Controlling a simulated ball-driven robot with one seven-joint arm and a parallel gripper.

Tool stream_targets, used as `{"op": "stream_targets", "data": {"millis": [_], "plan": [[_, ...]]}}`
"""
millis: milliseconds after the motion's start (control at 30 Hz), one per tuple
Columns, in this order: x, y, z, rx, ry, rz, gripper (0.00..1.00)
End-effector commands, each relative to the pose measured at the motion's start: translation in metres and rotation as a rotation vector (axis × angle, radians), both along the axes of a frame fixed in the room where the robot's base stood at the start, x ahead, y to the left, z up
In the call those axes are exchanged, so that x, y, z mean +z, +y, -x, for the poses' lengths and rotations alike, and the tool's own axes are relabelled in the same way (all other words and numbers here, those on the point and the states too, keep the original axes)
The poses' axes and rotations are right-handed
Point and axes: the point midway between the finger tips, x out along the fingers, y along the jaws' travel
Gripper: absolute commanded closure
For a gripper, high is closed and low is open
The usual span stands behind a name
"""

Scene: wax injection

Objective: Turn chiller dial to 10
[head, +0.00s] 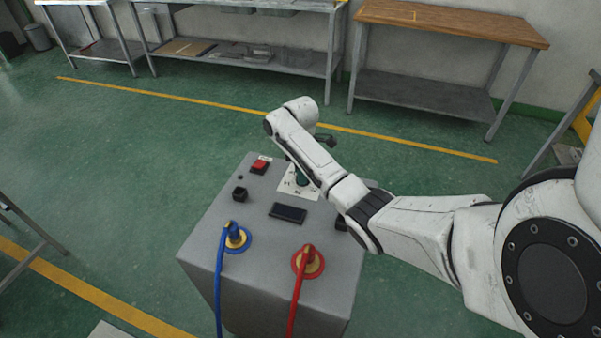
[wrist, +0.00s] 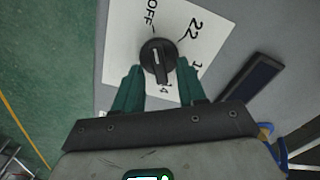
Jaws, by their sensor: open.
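The chiller is a grey box (head: 205,245) standing on the floor in the head view. Its dial (wrist: 157,54) is a black knob on a white plate (wrist: 122,40) in the wrist view, with OFF, 22 and 14 legible and other marks partly covered. The knob's bar runs roughly up-down in that view, its narrow lower end towards the 14; I cannot tell which end is the pointer. My gripper (wrist: 159,68) is open, its green fingers to either side of the knob's lower part. Contact cannot be told. In the head view my gripper (head: 301,178) hides the dial.
The chiller top also carries a red switch (head: 260,165), a black knob (head: 239,194), a dark display (head: 288,213), a blue hose (head: 219,285) and a red hose (head: 294,295). Workbenches (head: 450,22) stand along the wall.

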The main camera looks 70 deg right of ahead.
Motion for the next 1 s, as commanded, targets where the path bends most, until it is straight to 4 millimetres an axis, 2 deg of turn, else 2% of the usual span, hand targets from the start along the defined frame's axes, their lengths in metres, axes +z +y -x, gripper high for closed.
{"op": "stream_targets", "data": {"millis": [367,767,1000], "plan": [[-0.005,0.0001,0.0001,0.0,0.0,0.0,0.61],[-0.0048,0.0001,0.0001,0.0,0.0,0.0,0.99],[-0.0047,0.0002,0.0001,-0.001,0.0,0.0,1.0]]}}
